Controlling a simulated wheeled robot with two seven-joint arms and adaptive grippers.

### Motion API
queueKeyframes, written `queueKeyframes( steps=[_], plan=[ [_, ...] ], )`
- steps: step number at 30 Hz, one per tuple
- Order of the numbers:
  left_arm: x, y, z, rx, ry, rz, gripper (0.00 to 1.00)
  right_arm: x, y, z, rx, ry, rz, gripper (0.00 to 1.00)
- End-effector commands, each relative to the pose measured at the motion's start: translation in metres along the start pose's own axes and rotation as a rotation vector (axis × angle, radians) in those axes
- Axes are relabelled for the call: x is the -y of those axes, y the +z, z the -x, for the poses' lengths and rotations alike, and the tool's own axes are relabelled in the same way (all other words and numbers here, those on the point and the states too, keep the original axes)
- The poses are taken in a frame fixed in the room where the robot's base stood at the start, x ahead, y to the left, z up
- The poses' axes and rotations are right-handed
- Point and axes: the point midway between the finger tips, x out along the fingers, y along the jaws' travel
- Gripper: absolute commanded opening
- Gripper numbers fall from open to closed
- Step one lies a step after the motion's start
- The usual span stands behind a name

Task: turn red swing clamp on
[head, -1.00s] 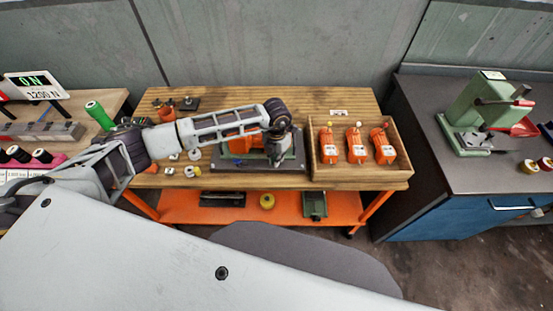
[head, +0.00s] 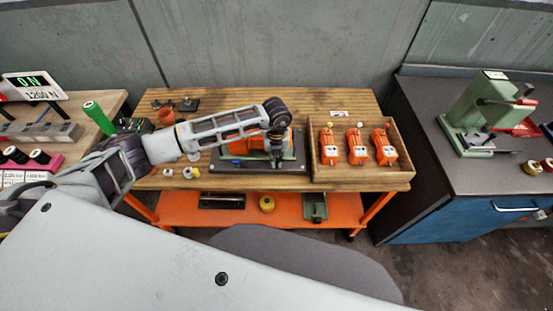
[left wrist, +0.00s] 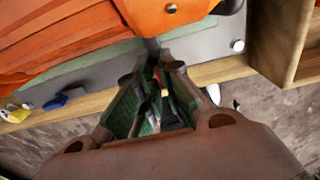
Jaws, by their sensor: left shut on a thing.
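An orange machine (head: 240,147) stands on a grey base plate (head: 219,165) on the wooden bench; its orange body (left wrist: 60,35) fills the top left of the left wrist view. My left gripper (head: 276,160) points down at the plate's front right, partly in front of the machine. In the left wrist view, my left gripper (left wrist: 153,82) has its green-padded fingers close together, shut on a small part. A little red shows between the fingers, likely the red swing clamp (left wrist: 164,76); most of it is hidden. My right gripper is not in view.
A wooden tray (head: 345,179) with three orange devices stands close to the right of the plate. A small blue part (left wrist: 62,98) sits at the plate's front edge. Small loose pieces (head: 190,172) lie left of the plate. A green press (head: 485,110) stands on the right bench.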

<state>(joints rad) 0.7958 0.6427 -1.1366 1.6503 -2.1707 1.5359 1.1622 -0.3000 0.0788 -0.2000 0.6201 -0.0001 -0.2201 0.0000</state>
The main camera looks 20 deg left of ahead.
Motion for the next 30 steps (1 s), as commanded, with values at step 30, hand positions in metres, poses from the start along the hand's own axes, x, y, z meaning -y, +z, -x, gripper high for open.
queueKeyframes(
  steps=[30],
  plan=[
    [0.0001,0.0006,0.0015,0.001,0.0,0.015,0.29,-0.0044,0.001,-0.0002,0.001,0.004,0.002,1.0]
  ],
)
